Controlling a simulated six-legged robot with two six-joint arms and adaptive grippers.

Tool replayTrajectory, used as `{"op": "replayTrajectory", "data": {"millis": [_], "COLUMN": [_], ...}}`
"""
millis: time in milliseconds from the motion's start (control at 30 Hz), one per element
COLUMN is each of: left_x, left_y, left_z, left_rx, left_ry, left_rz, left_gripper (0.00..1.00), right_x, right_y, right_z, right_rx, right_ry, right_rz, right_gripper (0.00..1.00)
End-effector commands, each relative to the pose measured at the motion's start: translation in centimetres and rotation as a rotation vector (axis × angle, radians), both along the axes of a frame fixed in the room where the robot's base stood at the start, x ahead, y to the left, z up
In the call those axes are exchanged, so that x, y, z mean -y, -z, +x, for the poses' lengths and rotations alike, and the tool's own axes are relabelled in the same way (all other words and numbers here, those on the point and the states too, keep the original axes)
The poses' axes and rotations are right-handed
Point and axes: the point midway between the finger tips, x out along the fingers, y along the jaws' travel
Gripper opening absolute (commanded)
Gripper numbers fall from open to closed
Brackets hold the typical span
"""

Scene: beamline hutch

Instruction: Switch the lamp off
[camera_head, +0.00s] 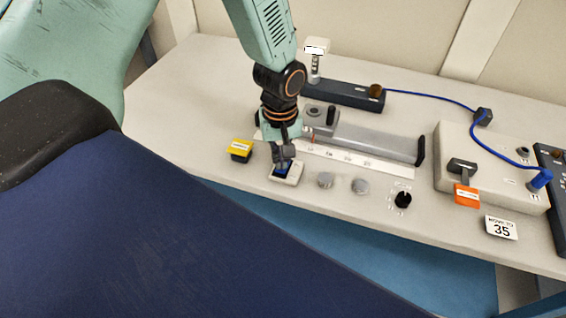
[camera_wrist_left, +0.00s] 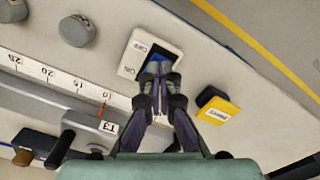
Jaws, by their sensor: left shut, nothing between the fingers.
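A white rocker switch (camera_head: 294,177) with a blue rocker sits near the front edge of the bench. It also shows in the left wrist view (camera_wrist_left: 131,58), where its plate reads ON and OFF. My left gripper (camera_head: 284,160) is shut and empty, pointing down over the switch. In the left wrist view its fingertips (camera_wrist_left: 157,75) overlap the lower part of the blue rocker; I cannot tell whether they touch it. The fingers partly hide the rocker, so its tilt is unclear. No lamp can be made out for certain. My right gripper is not in view.
A yellow labelled block (camera_head: 241,150) lies left of the switch. Two grey knobs (camera_head: 325,180) and a black knob (camera_head: 403,199) stand to its right. Behind are a ruler (camera_head: 345,158) and a grey slide unit (camera_head: 375,142). A box (camera_head: 480,165) with a blue cable stands farther right.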

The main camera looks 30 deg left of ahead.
Motion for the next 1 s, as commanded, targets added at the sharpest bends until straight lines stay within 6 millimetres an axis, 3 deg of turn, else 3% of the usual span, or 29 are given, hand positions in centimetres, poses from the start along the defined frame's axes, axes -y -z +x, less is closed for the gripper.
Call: {"op": "replayTrajectory", "data": {"millis": [1000], "left_x": [0.0], "left_y": [1.4], "left_z": [0.0], "left_rx": [0.0], "left_ry": [0.0], "left_rz": [0.0], "left_gripper": [0.0], "right_x": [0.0], "right_y": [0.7], "right_z": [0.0], "right_rx": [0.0], "right_ry": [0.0], "right_rz": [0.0], "right_gripper": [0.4]}}
